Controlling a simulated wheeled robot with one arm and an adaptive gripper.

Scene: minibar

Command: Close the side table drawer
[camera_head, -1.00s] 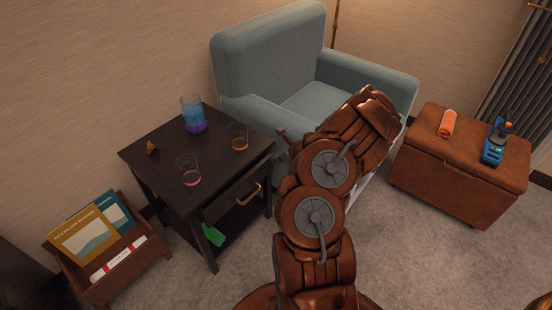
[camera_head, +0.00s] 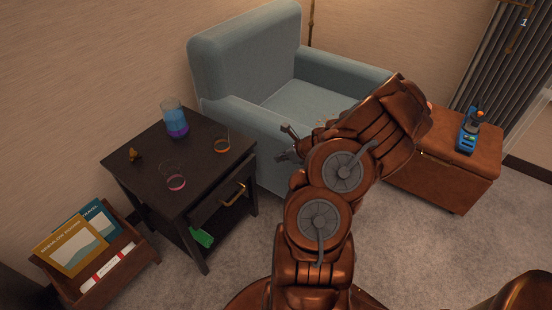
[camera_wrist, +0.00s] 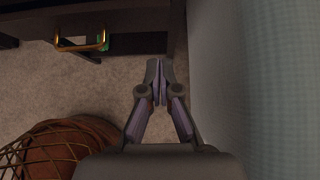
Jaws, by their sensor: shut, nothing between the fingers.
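The dark side table (camera_head: 146,150) stands left of the armchair. Its drawer (camera_head: 215,203) is on the side facing me and carries a brass handle (camera_head: 236,193). The drawer looks at least slightly open in the head view; how far is hard to tell. In the wrist view the brass handle (camera_wrist: 82,40) is at the upper left. My gripper (camera_wrist: 160,62) is shut and empty, pointing toward the table's right end beside the armchair. In the head view my gripper (camera_head: 284,145) shows partly behind my arm, right of the table and apart from the handle.
The blue-grey armchair (camera_head: 240,75) stands close along my gripper's right side. Glasses and a blue-purple vessel (camera_head: 174,118) stand on the tabletop. A magazine rack (camera_head: 95,262) is at left, a brown ottoman (camera_head: 440,175) at right. A green item (camera_head: 202,237) lies under the drawer.

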